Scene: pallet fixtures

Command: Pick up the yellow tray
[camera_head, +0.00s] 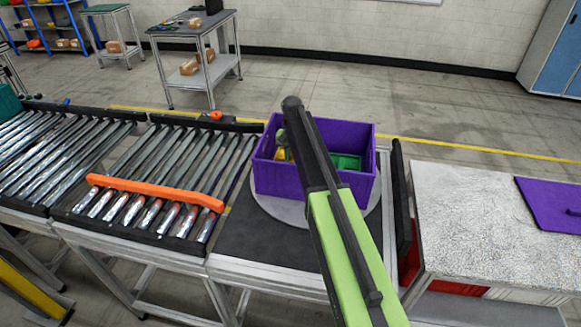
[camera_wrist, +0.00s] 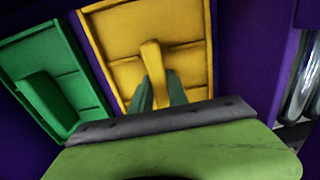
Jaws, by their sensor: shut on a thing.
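The yellow tray (camera_wrist: 120,45) lies inside the purple crate, with a raised yellow handle in its middle. In the head view only a small part of the yellow tray (camera_head: 281,154) shows, beside my arm. My gripper (camera_wrist: 158,85) is down in the crate, its two fingers shut on the handle of the yellow tray. The purple crate (camera_head: 345,132) stands on a round grey plate at the end of the conveyor. In the head view my arm hides the gripper's fingertips.
A green tray (camera_wrist: 52,75) lies beside the yellow one in the crate; it also shows in the head view (camera_head: 346,161). A roller conveyor (camera_head: 160,160) with an orange bar (camera_head: 150,190) is at the left. A white-topped table (camera_head: 465,215) with a purple panel (camera_head: 550,203) is at the right.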

